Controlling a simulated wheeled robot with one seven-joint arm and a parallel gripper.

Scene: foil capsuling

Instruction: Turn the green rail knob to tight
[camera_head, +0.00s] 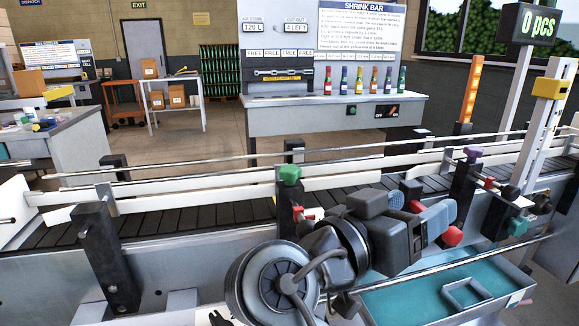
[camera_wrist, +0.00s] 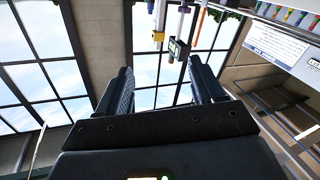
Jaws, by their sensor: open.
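The green rail knob (camera_head: 290,175) sits on top of a dark post at the near guide rail of the conveyor, left of the middle in the head view. Its tightness cannot be told from here. My gripper (camera_wrist: 162,85) is open and empty in the wrist view, its two dark fingers apart with windows and wall beyond them. In the head view my arm and gripper are in front of the conveyor, to the right of and below the green knob, apart from it. The knob does not show in the wrist view.
A purple knob (camera_head: 472,153) tops another post to the right, and a teal knob (camera_head: 518,226) is lower right. A red knob (camera_head: 452,236) is close to my gripper. A teal tray (camera_head: 400,304) lies in front. The conveyor (camera_head: 160,222) bed is empty.

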